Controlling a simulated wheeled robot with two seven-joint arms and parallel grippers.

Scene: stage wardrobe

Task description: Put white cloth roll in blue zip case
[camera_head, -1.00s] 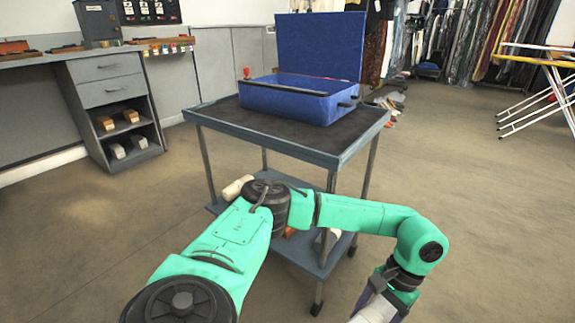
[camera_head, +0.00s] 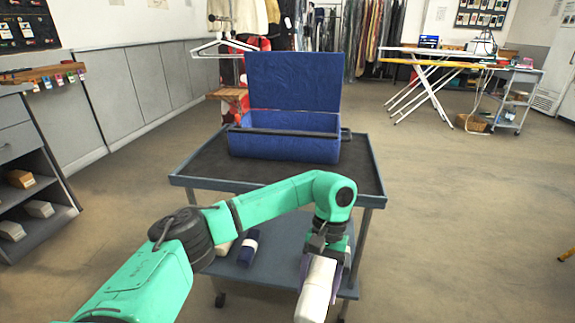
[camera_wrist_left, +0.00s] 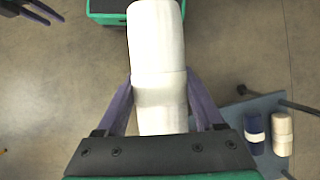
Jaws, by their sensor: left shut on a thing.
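The white cloth roll (camera_head: 316,288) is held in my left gripper (camera_head: 325,258), low in front of the trolley's right side. In the left wrist view the roll (camera_wrist_left: 156,40) stands between the two purple fingers of the left gripper (camera_wrist_left: 160,76), which touch its sides. The blue zip case (camera_head: 285,150) sits on the trolley top, its lid (camera_head: 293,82) raised upright at the back. Its floor is mostly hidden by the front wall. My right gripper (camera_wrist_left: 42,12) shows at the top left of the left wrist view, cut by the edge, its fingers apart and empty.
The trolley top (camera_head: 205,168) is bare around the case. Its lower shelf (camera_head: 285,243) holds a navy roll with a white band (camera_head: 248,247) and a cream roll (camera_head: 224,248). A grey cabinet (camera_head: 30,190) stands left. Ironing boards (camera_head: 430,62) stand back right; open floor lies right.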

